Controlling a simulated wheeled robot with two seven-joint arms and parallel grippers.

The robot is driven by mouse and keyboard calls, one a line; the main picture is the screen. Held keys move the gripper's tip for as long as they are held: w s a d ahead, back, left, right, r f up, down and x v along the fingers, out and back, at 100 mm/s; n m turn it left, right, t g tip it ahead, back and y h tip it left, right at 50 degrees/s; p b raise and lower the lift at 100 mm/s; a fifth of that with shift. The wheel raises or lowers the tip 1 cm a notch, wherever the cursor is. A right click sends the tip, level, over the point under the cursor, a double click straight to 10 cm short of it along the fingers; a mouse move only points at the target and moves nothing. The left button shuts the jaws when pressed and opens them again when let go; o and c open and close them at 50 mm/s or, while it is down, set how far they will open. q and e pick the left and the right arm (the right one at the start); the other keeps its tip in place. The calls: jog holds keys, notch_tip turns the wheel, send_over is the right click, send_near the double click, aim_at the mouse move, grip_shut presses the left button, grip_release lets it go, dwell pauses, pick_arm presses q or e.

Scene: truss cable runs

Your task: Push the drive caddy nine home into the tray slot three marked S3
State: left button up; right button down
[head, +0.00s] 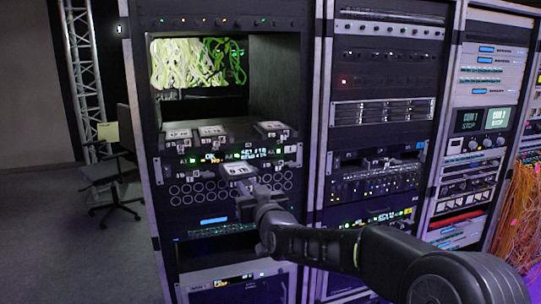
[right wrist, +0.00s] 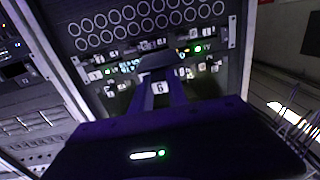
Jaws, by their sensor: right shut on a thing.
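My right gripper (head: 258,194) is shut on a small drive caddy (head: 238,170) with a pale numbered label. In the right wrist view, which looks upside down, the label on the caddy (right wrist: 159,87) reads like an inverted 9 between my two fingers (right wrist: 160,96). The caddy is at the front of the tray (head: 292,155), a dark strip with green lights and small slot labels. I cannot tell how deep it sits in a slot. The S3 mark is too small to read. My left gripper is not in view.
Several pale-labelled caddies (head: 212,131) lie on the ledge above the tray. A panel with rows of round holes (head: 187,195) is below it. An open bay with tangled cables (head: 195,62) is above. More racks (head: 380,120) stand close on the right.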

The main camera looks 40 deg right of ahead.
jog(key=s+d+r, duration=0.3)
jog(key=d+r, duration=0.1)
jog(key=r, duration=0.3)
jog(key=shift+s+d+r+m+h+p, duration=0.25)
jog(key=shift+d+r+m+h+p, duration=0.05)
jog(key=shift+h+p, duration=0.1)
jog(key=shift+w, duration=0.1)
jog(key=p+x, duration=0.3)
jog(key=x, duration=0.2)
jog(key=shift+w+d, duration=0.1)
jog(key=shift+w, duration=0.2)
jog(key=shift+b, duration=0.75)
dwell(0.6)
jog(key=shift+w+d, duration=0.1)
jog(key=shift+w, duration=0.15)
dwell(0.3)
jog(key=shift+x, duration=1.1)
jog(key=shift+w, duration=0.15)
